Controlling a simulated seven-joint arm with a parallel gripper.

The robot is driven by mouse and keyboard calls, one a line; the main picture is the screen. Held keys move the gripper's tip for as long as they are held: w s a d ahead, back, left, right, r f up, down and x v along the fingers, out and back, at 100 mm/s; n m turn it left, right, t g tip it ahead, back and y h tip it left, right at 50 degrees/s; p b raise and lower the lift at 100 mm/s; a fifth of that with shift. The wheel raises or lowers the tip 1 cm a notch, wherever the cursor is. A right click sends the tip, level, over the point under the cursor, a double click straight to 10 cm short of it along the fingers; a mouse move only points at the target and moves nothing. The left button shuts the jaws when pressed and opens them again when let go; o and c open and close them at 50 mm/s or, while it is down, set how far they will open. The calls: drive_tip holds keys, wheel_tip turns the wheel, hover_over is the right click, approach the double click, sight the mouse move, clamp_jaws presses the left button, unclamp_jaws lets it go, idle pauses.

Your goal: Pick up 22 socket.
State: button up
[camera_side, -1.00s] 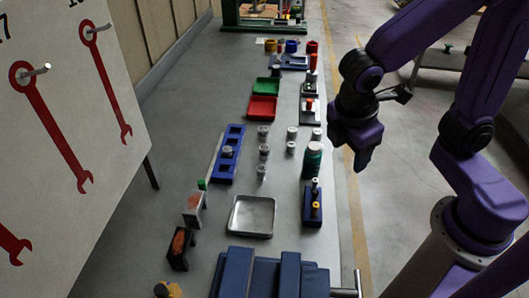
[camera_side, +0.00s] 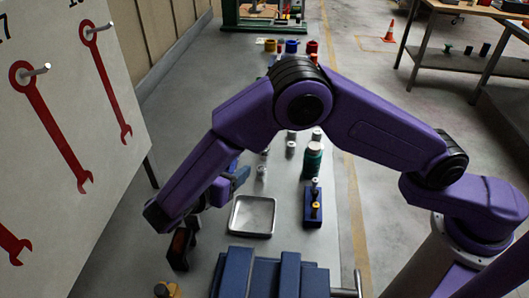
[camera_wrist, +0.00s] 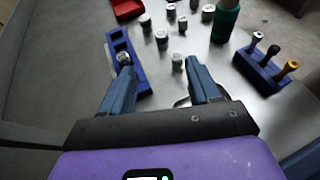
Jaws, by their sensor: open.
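Several silvery sockets stand loose on the grey table. In the wrist view one socket (camera_wrist: 178,61) is the nearest, between and beyond my fingertips, with others behind it, such as a socket (camera_wrist: 162,39). One more socket (camera_wrist: 124,58) sits in the blue rack (camera_wrist: 141,87), near the left finger's tip. The size marks are too small to read, so I cannot tell which is 22. In the side view a loose socket (camera_side: 262,172) stands right of my gripper (camera_side: 238,177). My gripper (camera_wrist: 160,70) is open and empty in the wrist view. My arm hides most of the rack from the side.
A green bottle (camera_side: 312,160) and a blue holder with small tools (camera_side: 313,207) stand on the right. A metal tray (camera_side: 234,214) lies in front of the sockets. A blue vise (camera_side: 262,280) is at the near edge. A red bin (camera_wrist: 127,9) is farther back.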

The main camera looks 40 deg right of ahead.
approach(264, 155)
drive_tip(key=w+d, duration=0.1)
drive_tip(key=w+d+r, duration=0.1)
drive_tip(key=d, duration=0.1)
drive_tip(key=shift+f+x, duration=0.15)
drive_tip(key=shift+x, duration=1.25)
drive_tip(key=shift+f+x, duration=0.2)
drive_tip(key=shift+x, duration=1.2)
drive_tip(key=shift+a, duration=0.2)
drive_tip(key=shift+c, duration=0.2)
drive_tip(key=shift+r, duration=0.1)
clamp_jaws()
